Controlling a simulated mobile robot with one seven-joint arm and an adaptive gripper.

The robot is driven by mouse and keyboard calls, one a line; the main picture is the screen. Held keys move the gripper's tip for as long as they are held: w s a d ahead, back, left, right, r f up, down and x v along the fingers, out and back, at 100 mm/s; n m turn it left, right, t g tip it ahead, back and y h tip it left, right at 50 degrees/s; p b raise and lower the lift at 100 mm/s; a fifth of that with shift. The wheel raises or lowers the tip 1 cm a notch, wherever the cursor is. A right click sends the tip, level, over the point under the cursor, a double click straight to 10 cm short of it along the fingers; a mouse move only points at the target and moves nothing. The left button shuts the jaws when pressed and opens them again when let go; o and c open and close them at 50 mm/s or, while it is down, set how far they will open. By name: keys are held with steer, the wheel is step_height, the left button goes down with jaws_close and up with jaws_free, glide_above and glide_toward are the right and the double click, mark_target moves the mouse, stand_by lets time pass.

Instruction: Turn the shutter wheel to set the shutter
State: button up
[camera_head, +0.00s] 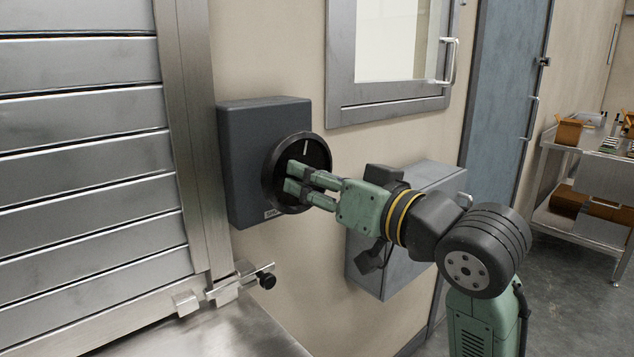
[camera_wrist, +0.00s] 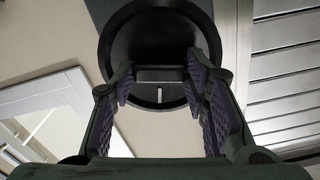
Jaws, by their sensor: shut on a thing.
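The shutter wheel (camera_head: 318,150) is a round black dial with a thick rim and a white line mark near its top. It sits on the front of a dark grey wall box (camera_head: 240,150). My gripper (camera_head: 290,177) reaches it from the right, its two green fingers at the wheel's middle. In the wrist view the fingers lie either side of a dark grip bar (camera_wrist: 160,75) across the recessed wheel (camera_wrist: 125,40), and my gripper is shut on it. The finger contact is partly hidden. The metal slatted shutter (camera_head: 85,140) fills the left; its slats are down in view.
A latch with a black knob (camera_head: 267,281) juts out above a metal counter (camera_head: 215,335) below the wheel box. A grey box (camera_head: 385,265) is on the wall behind my arm. A framed window (camera_head: 390,105) is above, and a blue door (camera_head: 505,90) and shelf table (camera_head: 585,165) stand right.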

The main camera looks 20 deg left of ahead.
steer(key=n+b, duration=0.1)
steer(key=n, duration=0.2)
steer(key=o, duration=1.1)
steer(key=shift+o, duration=0.2)
steer(key=v, duration=1.2)
